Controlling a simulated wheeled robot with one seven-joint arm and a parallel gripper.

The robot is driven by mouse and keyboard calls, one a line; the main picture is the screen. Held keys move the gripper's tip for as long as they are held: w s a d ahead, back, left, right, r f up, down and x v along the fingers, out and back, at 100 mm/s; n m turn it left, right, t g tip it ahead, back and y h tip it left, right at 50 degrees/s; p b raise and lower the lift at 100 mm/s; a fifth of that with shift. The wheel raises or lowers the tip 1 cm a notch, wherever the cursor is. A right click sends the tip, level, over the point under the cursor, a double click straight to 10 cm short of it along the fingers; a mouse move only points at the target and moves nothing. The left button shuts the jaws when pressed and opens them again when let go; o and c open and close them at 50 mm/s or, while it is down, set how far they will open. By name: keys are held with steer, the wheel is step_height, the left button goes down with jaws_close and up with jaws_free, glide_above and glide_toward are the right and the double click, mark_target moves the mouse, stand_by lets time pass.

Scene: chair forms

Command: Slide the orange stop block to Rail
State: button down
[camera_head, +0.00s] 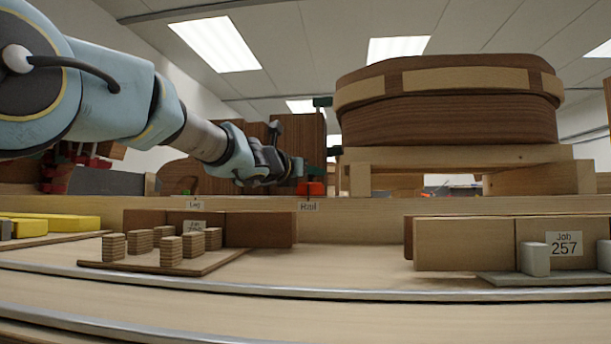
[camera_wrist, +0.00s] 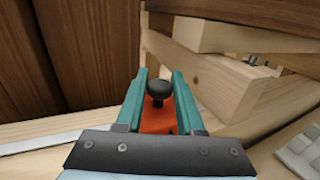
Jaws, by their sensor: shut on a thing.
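The orange stop block (camera_head: 311,188) sits on the wooden ledge at the back of the bench, just above the "Rail" label (camera_head: 308,206). It also shows in the wrist view (camera_wrist: 157,118), with a black round knob on top. My gripper (camera_head: 296,172) reaches it from the left; in the wrist view its teal fingers (camera_wrist: 158,84) stand on both sides of the knob, shut on the block. The "Leg" label (camera_head: 195,204) is farther left on the same ledge. The block's lower part is partly hidden by the fingers.
A large dark wood form (camera_head: 450,118) on a pale wooden stand (camera_head: 450,155) rises right of the block. A tray of small wooden blocks (camera_head: 200,264) lies at front left. A "Job 257" board (camera_head: 564,262) stands at right. The bench between them is clear.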

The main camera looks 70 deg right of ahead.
steer(key=shift+f, duration=0.1)
steer(key=c, duration=0.5)
jaws_free()
steer(key=shift+c, duration=0.2)
steer(key=w+a+b, duration=0.1)
steer(key=a+b, duration=0.2)
steer(key=a, duration=0.7)
steer(key=shift+w+a, duration=0.25)
steer(key=shift+a, duration=0.1)
